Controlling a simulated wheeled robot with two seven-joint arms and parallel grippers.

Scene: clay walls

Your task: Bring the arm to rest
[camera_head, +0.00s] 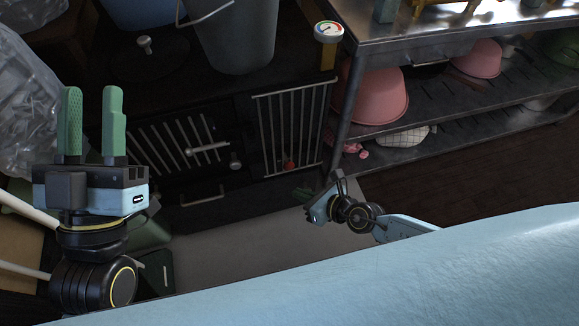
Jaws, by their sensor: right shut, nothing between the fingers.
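My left gripper (93,98) stands upright at the left of the head view. Its two green fingers point up with a clear gap between them and nothing in the gap. My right gripper (301,193) is small and lower, near the middle of the view, with its arm coming in from the right.
A black stove (190,146) with barred grilles fills the middle; a grey bucket (240,40) stands on it. A metal shelf table (342,118) at the right holds pink bowls (375,98). Clear plastic (25,110) is at the far left. Open wooden floor (470,172) lies right.

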